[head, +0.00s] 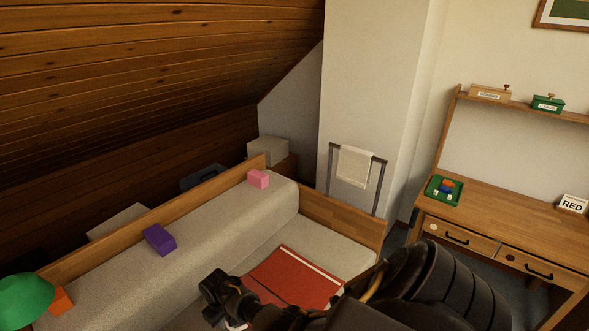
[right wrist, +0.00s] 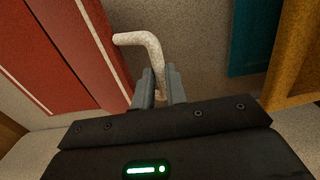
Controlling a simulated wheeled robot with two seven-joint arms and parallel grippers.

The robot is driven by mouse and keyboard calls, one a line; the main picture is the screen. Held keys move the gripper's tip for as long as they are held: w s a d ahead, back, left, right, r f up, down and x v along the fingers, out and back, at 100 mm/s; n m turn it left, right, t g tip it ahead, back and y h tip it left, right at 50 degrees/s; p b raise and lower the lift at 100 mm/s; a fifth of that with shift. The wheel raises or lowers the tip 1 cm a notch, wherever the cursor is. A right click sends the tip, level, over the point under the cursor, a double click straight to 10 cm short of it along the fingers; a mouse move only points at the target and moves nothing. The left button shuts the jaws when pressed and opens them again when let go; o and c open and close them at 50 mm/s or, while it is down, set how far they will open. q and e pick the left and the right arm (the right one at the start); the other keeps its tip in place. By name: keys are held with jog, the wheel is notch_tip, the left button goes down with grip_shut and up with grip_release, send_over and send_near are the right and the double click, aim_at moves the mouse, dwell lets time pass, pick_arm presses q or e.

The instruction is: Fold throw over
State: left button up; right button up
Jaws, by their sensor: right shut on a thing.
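The throw (head: 297,279) is a flat red cloth with a pale stripe, lying on the bed seat in the head view. My right arm covers its near part. The throw also fills the left of the right wrist view (right wrist: 50,55), with a dark line running along it. My right gripper (head: 214,298) is over the bed, at the throw's left side. In the right wrist view its fingers (right wrist: 160,88) are shut on a pale bent cord (right wrist: 140,40) beside the throw. I cannot tell whether the cord joins the throw. My left gripper is not in view.
A long grey bolster (head: 215,220) runs along the bed's back, bearing a purple block (head: 160,239) and a pink block (head: 258,179). A wooden end board (head: 340,222) closes the far end. A desk (head: 510,220) stands right. Teal (right wrist: 252,35) and orange (right wrist: 297,60) panels border the wrist view.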

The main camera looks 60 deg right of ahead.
jog(key=d+r+p, duration=0.1)
jog(key=r+p, duration=0.1)
jog(key=d+r+p, duration=0.1)
jog(key=d+r, duration=0.1)
jog(key=shift+s+d+r+p, duration=0.1)
jog(key=shift+d+r+p, duration=0.1)
jog(key=shift+p, duration=0.15)
jog(key=shift+r, duration=0.1)
jog(key=d+r+p, duration=0.3)
jog(key=d+r, duration=0.5)
jog(key=d, duration=0.5)
jog(key=shift+s+d+r+p, duration=0.2)
jog(key=shift+s+d+p, duration=0.05)
jog(key=shift+s+p, duration=0.15)
jog(key=shift+d, duration=0.1)
